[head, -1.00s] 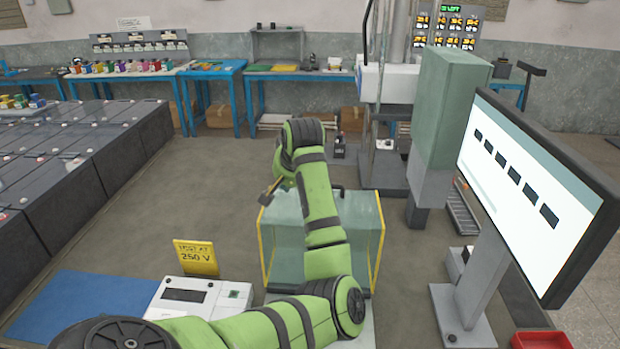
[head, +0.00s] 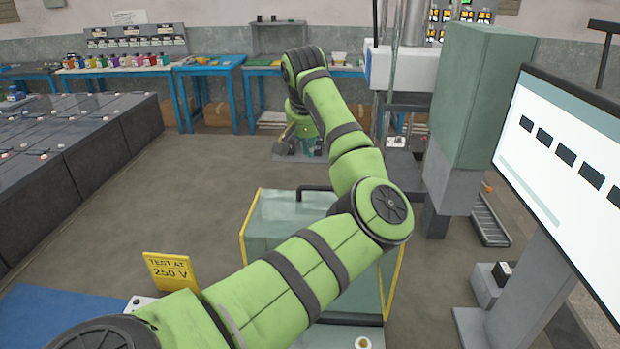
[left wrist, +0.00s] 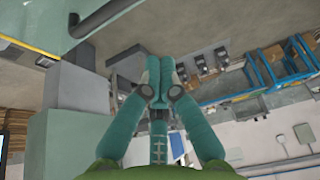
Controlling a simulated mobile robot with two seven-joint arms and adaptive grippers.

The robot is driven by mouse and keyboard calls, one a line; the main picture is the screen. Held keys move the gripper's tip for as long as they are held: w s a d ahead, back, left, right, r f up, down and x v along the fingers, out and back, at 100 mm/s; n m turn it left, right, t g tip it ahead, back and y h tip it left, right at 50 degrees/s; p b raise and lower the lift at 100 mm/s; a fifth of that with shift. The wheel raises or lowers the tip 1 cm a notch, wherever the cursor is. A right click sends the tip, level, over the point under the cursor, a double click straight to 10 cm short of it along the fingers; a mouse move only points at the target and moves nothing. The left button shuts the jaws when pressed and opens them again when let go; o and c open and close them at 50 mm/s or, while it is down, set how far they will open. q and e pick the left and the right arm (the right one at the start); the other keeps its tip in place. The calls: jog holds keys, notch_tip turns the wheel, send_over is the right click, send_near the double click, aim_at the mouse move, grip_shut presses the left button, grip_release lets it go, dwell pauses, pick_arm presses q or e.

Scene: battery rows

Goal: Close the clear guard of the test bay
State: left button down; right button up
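The clear guard (head: 262,222) of the test bay is a greenish see-through panel with yellow side edges and a dark handle (head: 316,190) on its far top edge. My left arm covers much of it, and I cannot tell how far it stands open. In the left wrist view, a yellow edge and a dark bar, likely the guard's edge and handle (left wrist: 92,20), show at the top left. My left gripper (left wrist: 160,62) has its teal fingertips together with nothing seen between them, apart from the bar. My right gripper is out of view.
A yellow "TEST AT 250 V" sign (head: 170,270) stands at the front left near a blue mat (head: 50,318). A monitor (head: 565,150) and a green-grey column (head: 478,100) stand at the right. Dark battery rows (head: 70,165) are at the left. The floor beyond the guard is mostly clear.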

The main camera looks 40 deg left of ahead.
pick_arm(q)
notch_tip(320, 180, down, 3)
jog(key=p, duration=0.5)
send_over(308, 196)
jog(key=w, duration=0.1)
jog(key=shift+a+f, duration=0.15)
jog(key=shift+f, duration=1.1)
jog(key=shift+a+f, duration=0.1)
jog(key=shift+f, duration=1.15)
jog(key=shift+s+d, duration=0.25)
jog(key=shift+s, duration=0.1)
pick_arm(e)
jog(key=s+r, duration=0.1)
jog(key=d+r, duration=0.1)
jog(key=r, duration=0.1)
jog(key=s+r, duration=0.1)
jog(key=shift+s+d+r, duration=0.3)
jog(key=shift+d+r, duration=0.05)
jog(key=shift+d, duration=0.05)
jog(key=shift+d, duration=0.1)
